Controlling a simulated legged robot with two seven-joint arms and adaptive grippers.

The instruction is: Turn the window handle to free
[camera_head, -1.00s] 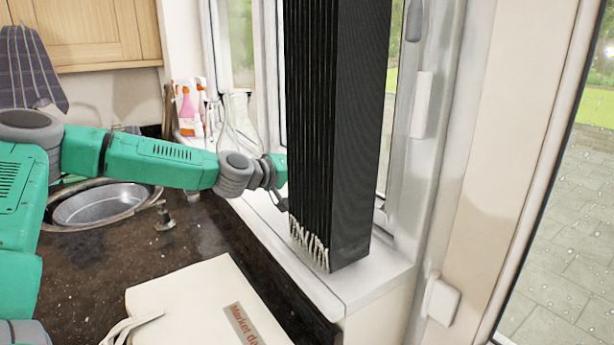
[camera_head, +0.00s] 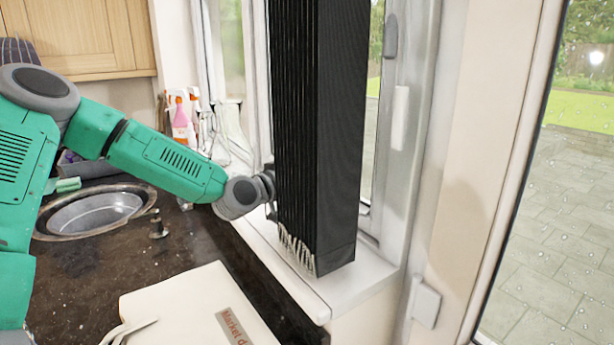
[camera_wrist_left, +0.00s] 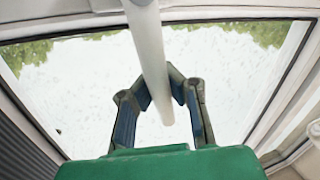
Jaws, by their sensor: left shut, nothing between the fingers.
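A white bar, which looks like the window handle (camera_wrist_left: 150,45), runs down from the top of the left wrist view and ends just past the middle, with the glass behind it. My left gripper (camera_wrist_left: 166,80) is shut and empty. Its fingertips come together around the bar's lower part in the picture; I cannot tell whether they touch it. In the head view my left arm reaches over the sill from the left, and its gripper is hidden behind a tall black ribbed column (camera_head: 318,130). The handle cannot be made out there. My right gripper is not in view.
The black column stands on the white sill (camera_head: 345,293), right beside my left wrist. Bottles (camera_head: 180,125) stand on the sill farther back. A round sink (camera_head: 95,210) and a cream bag (camera_head: 195,305) with lettering lie on or in the dark counter below my arm.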

